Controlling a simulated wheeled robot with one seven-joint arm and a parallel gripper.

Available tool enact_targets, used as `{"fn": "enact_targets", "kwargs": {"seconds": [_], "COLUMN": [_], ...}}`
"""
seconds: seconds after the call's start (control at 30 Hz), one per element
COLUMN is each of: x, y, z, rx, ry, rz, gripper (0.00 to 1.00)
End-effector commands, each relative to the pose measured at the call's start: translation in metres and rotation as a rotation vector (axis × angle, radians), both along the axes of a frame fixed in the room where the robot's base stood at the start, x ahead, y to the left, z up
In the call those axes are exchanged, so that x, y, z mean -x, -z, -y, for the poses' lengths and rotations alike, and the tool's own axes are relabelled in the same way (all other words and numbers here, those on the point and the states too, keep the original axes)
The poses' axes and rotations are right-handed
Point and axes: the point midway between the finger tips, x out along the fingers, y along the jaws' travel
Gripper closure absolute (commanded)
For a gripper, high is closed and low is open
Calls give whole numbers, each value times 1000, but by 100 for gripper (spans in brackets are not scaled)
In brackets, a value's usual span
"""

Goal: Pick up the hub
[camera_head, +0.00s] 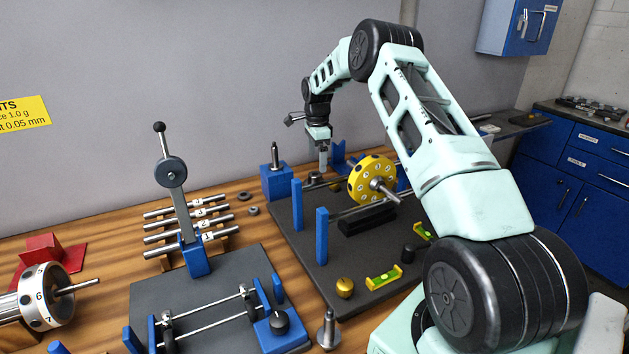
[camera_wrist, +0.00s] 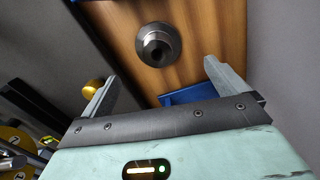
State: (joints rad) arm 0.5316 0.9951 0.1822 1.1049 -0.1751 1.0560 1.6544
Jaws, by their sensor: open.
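The hub, as far as I can tell, is the dark grey round metal part (camera_wrist: 157,45) with a stepped rim and a central hole. It stands on the wooden bench top in the wrist view, beyond my fingertips. In the head view a small dark round part (camera_head: 315,178) sits just below my gripper, and it is probably the same one. My gripper (camera_wrist: 161,72) is open and empty, with its two fingers spread wide on either side below the hub in the picture. It also shows in the head view (camera_head: 323,163), pointing down near the wall.
A blue block with a metal pin (camera_head: 275,180) stands left of my gripper. A yellow numbered disc (camera_head: 371,179) on a shaft stands to the right, above the dark plate (camera_head: 297,250) with blue posts. The grey wall (camera_wrist: 285,60) is close behind.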

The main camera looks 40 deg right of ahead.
Motion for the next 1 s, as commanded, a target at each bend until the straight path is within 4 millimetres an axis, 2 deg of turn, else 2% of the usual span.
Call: {"fn": "enact_targets", "kwargs": {"seconds": [0.1, 0.37, 0.6, 0.73, 0.93, 0.97, 1.0], "x": [1, 0, 0, -1, -1, -1, -1], "y": [16, 35, 69, 78, 79, 79, 79], "z": [0, -3, -6, -6, -6, -6, -6], "rx": [-1, -2, -2, 0, 0, 0, 0], "ry": [1, -2, 1, 0, -1, -1, -1], "rz": [-2, -2, -2, 0, 1, 1, 1], "gripper": [2, 2, 2, 2, 2, 7, 19]}}
